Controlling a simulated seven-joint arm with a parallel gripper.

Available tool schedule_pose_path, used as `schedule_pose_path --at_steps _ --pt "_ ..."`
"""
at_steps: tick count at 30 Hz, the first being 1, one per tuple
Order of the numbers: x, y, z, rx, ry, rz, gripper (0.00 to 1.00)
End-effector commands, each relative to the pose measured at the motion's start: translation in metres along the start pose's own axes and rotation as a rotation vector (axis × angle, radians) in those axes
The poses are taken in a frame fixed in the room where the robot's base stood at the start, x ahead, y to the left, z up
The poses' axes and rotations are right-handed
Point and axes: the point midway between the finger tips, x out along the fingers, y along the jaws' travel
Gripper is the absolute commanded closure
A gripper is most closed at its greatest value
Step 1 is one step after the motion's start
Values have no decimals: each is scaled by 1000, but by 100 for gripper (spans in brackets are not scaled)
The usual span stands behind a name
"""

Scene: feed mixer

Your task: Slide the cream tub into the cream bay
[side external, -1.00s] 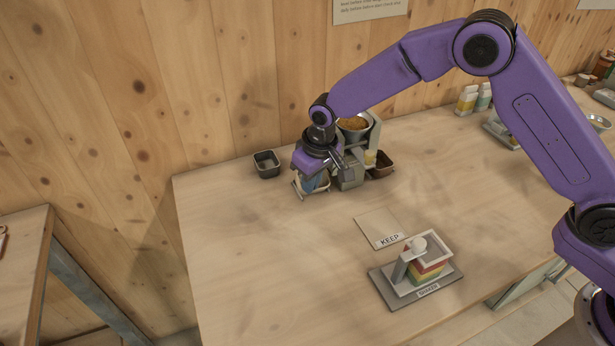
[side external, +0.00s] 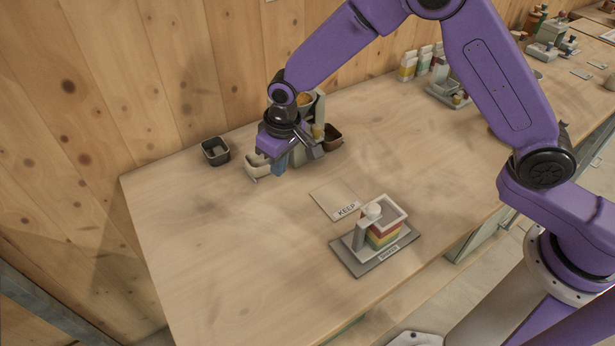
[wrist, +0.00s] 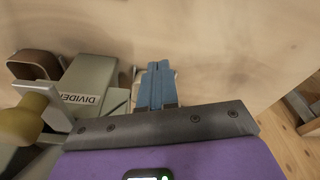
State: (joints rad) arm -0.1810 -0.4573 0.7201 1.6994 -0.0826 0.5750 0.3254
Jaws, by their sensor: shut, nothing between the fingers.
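The cream tub (side external: 257,166), a small pale open container, stands on the bench just left of the grey feed mixer (side external: 300,155). My gripper (side external: 281,163) is low between the tub and the mixer, with its blue fingers shut and empty. The shut fingers (wrist: 156,72) also show in the wrist view, with only a sliver of a pale thing behind them. The wrist view also shows the mixer's grey block marked DIVIDER (wrist: 88,82). The cream bay cannot be picked out; my gripper and wrist cover that side of the mixer.
A black tub (side external: 215,151) stands farther left near the wall. A brown tub (side external: 333,138) is at the mixer's right. A KEEP-type plate (side external: 335,201) and a sample stand with coloured layers (side external: 384,236) lie nearer the front. The bench's left front is clear.

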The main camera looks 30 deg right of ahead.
Motion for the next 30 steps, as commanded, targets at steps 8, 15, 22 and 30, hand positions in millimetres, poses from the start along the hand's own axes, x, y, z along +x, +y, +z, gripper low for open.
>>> schedule_pose_path --at_steps 8,15,22,30 --pt "-7 0 39 -3 0 0 100" --pt "-11 0 68 -2 1 0 100" --pt "-13 0 81 -1 2 -1 100" --pt "-13 0 83 -2 2 -1 100"
